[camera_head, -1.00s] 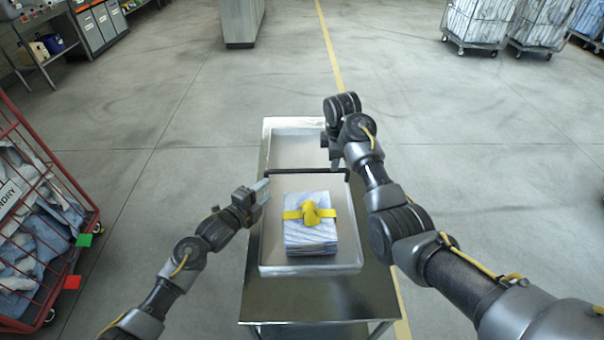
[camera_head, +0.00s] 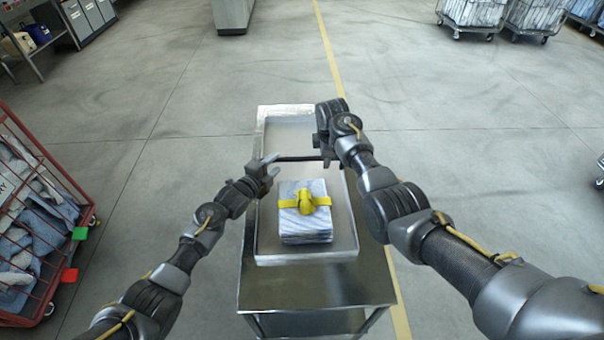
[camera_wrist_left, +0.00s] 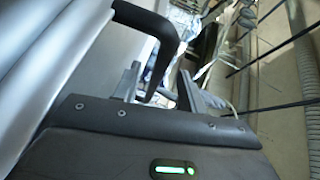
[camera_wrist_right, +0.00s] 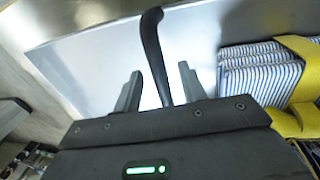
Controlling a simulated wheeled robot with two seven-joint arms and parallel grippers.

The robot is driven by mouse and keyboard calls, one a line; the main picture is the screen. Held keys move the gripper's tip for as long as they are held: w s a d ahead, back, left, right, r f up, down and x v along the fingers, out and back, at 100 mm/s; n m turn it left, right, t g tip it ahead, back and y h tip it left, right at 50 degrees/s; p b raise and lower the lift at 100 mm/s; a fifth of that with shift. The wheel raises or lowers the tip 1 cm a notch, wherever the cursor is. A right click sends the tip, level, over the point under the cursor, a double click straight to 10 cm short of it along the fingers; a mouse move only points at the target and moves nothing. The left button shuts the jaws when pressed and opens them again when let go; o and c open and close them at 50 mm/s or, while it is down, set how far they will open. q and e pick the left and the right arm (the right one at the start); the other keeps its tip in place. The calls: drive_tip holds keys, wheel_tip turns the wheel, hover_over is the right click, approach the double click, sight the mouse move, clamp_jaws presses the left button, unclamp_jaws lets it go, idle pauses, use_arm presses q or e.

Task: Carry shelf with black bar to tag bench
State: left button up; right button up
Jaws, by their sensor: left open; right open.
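The shelf (camera_head: 345,240) is a shallow metal tray on a steel cart. Its black bar (camera_head: 297,158) crosses over it in the head view. A folded striped stack (camera_head: 305,225) with a yellow knotted strap (camera_head: 306,202) lies on it. My left gripper (camera_head: 272,166) is at the bar's left end; in the left wrist view the bar (camera_wrist_left: 160,60) passes between its open fingers. My right gripper (camera_head: 325,156) is at the right end; in the right wrist view the bar (camera_wrist_right: 153,50) lies between its open fingers. Contact with the bar cannot be told. I cannot identify the tag bench.
The steel cart (camera_head: 315,290) stands under the shelf. A red cage (camera_head: 40,215) of laundry, with green and red tags, stands at left. A workbench (camera_head: 45,50) is at the far left, a metal cabinet (camera_head: 232,14) at the back, and linen trolleys (camera_head: 472,14) at back right. Open floor surrounds the cart.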

sight(277, 160)
use_arm(q)
drive_tip(key=shift+x, duration=1.05)
use_arm(e)
drive_tip(key=shift+w+f, duration=0.2)
drive_tip(key=shift+f, duration=0.85)
use_arm(q)
drive_tip(key=shift+w+d+f, duration=0.15)
drive_tip(key=shift+w+d, duration=0.25)
drive_tip(key=shift+w, duration=0.15)
use_arm(e)
drive_tip(key=shift+w+f, duration=0.15)
drive_tip(key=shift+f, duration=0.5)
use_arm(q)
drive_tip(key=shift+c, duration=0.4)
use_arm(e)
drive_tip(key=shift+c, duration=0.3)
use_arm(q)
clamp_jaws()
use_arm(e)
clamp_jaws()
use_arm(q)
drive_tip(key=shift+r, duration=0.25)
use_arm(e)
drive_tip(key=shift+w+r, duration=0.1)
drive_tip(key=shift+r, duration=0.15)
